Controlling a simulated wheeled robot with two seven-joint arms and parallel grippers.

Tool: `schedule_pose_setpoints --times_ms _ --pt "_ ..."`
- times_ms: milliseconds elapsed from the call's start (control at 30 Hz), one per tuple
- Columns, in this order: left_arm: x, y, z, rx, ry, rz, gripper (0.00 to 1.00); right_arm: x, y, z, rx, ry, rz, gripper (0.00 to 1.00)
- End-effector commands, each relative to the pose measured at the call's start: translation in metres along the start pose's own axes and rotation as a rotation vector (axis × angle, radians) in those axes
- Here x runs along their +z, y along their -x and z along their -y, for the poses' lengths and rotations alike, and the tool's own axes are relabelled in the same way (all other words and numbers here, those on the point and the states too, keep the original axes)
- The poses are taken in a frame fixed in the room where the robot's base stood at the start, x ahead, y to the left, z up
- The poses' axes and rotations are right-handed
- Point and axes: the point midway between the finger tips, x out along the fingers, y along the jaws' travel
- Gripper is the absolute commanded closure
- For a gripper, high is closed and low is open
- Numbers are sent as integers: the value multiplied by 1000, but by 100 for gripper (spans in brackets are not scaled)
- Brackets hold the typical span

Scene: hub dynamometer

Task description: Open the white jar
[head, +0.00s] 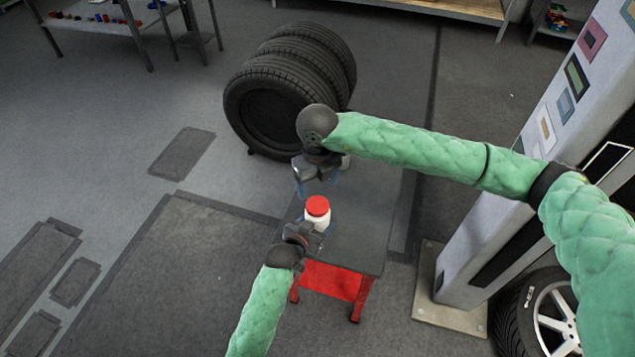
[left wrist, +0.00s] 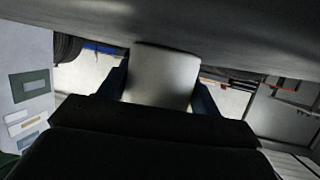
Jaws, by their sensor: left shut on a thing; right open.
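The white jar (head: 320,222) stands upright on a small dark-topped table (head: 367,213) with red legs, and its red lid (head: 317,206) is on it. My left gripper (head: 308,232) is at the near side of the jar and shut on its body. In the left wrist view the jar's pale wall (left wrist: 162,75) fills the space between the two fingers. My right gripper (head: 318,185) is open and empty, pointing down just above and behind the lid, apart from it.
A row of black tyres (head: 290,85) stands behind the table. A white post (head: 535,170) and a wheel (head: 540,315) are on the right. A bench (head: 110,20) with small parts stands at the back left. The tabletop right of the jar is clear.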

Motion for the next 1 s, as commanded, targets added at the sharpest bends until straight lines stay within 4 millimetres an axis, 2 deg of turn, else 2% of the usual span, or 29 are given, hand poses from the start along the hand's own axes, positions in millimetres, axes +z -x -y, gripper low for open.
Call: schedule_pose_setpoints --times_ms 133,367,800,1000 --pt "0 0 0 0 0 0 100 -1 0 1 -5 -65 -4 26" --pt "0 0 0 0 0 0 100 -1 -10 1 -5 -82 -5 26" --pt "0 0 0 0 0 0 100 -1 -66 1 -5 -81 -6 26" --pt "0 0 0 0 0 0 100 -1 -80 2 -5 -80 -5 26"
